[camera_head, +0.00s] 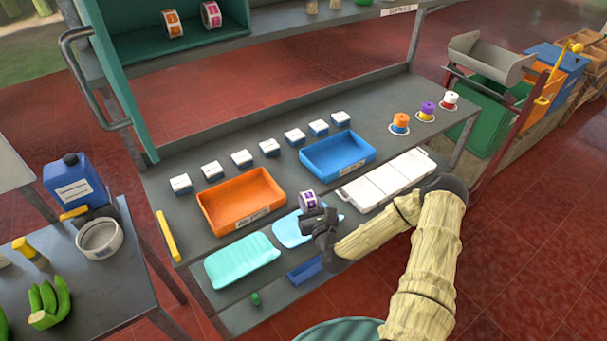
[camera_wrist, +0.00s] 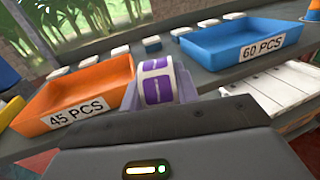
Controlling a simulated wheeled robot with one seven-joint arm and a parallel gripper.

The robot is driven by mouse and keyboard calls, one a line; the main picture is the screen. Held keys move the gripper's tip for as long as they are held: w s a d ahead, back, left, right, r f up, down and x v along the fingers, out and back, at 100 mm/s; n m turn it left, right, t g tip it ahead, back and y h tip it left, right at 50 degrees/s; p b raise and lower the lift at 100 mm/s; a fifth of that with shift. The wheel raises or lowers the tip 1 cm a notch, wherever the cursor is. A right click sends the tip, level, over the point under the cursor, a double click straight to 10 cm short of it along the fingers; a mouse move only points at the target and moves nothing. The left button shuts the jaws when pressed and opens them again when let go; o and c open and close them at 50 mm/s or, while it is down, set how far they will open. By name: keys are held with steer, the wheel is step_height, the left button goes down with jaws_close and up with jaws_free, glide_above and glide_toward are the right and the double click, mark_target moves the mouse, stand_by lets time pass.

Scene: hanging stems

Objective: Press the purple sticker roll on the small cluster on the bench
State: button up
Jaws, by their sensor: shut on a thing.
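The purple sticker roll (camera_head: 308,200), white with purple labels, is held at the tip of my gripper (camera_head: 314,214), above the front of the grey work table. In the wrist view the roll (camera_wrist: 158,82) stands between the fingers, in front of the gap between the orange and blue trays. My gripper is shut on it; the fingertips are partly hidden. A small cluster of green bananas (camera_head: 48,302) lies on the grey bench (camera_head: 105,285) at the lower left, well away from my gripper.
An orange tray (camera_head: 242,199), blue tray (camera_head: 337,152), teal pad (camera_head: 242,262) and light blue pad (camera_head: 290,232) lie on the table. Several white-topped blocks line its back. A blue jug (camera_head: 72,185) and round bowl (camera_head: 100,238) stand on the bench. Two rolls sit on the upper shelf.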

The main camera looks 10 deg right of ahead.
steer(key=s+f+m+h+b, duration=0.1)
steer(key=s+f+h+b, duration=0.1)
steer(key=s+f+b, duration=0.3)
step_height(320, 180, down, 7)
steer(key=b, duration=0.3)
steer(key=shift+d+f+b, duration=0.15)
steer(key=shift+d+b, duration=0.05)
steer(key=shift+b, duration=0.1)
